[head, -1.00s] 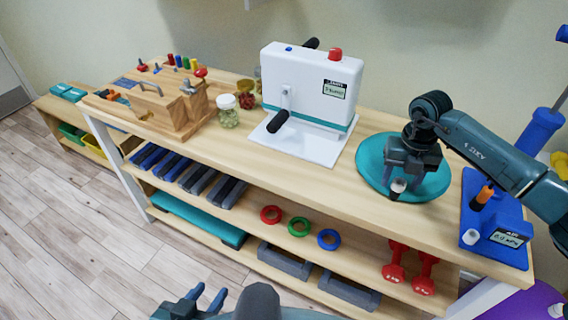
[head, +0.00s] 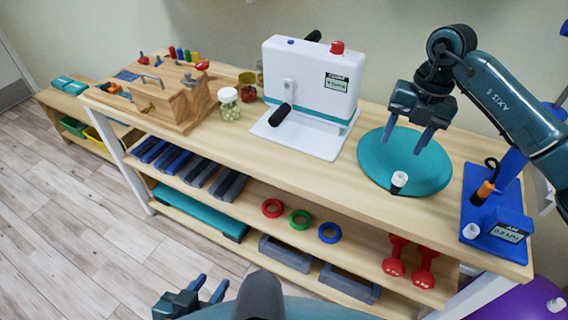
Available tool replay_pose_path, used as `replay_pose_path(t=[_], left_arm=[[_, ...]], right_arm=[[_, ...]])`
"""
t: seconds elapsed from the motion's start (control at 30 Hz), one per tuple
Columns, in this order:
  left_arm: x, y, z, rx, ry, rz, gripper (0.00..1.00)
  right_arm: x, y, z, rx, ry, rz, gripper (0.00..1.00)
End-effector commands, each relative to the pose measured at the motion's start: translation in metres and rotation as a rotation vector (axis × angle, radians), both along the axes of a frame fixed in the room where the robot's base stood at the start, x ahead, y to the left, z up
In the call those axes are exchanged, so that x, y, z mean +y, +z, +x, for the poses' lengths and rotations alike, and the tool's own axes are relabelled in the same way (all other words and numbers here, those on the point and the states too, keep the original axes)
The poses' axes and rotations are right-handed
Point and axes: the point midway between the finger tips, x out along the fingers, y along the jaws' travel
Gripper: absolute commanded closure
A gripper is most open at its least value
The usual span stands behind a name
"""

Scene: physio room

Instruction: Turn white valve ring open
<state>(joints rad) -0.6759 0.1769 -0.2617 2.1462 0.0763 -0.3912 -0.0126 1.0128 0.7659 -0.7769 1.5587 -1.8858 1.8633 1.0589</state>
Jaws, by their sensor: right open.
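My left gripper (head: 210,287) is low at the front, open and empty, away from the bench.
A blue pump base (head: 497,232) with a gauge and an orange-and-black nozzle stands right of the cushion. A white crank machine (head: 311,82) stands to the left. Red dumbbells (head: 394,262) and coloured rings lie on the shelf below.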

Motion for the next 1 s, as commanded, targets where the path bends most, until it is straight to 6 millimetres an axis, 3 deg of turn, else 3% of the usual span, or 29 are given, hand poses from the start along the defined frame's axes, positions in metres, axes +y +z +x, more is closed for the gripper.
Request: replay_pose_path(t=[0.5, 1.0], left_arm=[[0.000, 0.007, 0.000, 0.000, 0.000, 0.000, 0.64], [0.000, 0.015, 0.000, 0.000, 0.000, 0.000, 0.64]], right_arm=[[0.097, -0.033, -0.024, -0.002, 0.179, 0.399, 0.47], [0.189, -0.031, -0.059, -0.033, 0.220, 0.883, 0.47]])
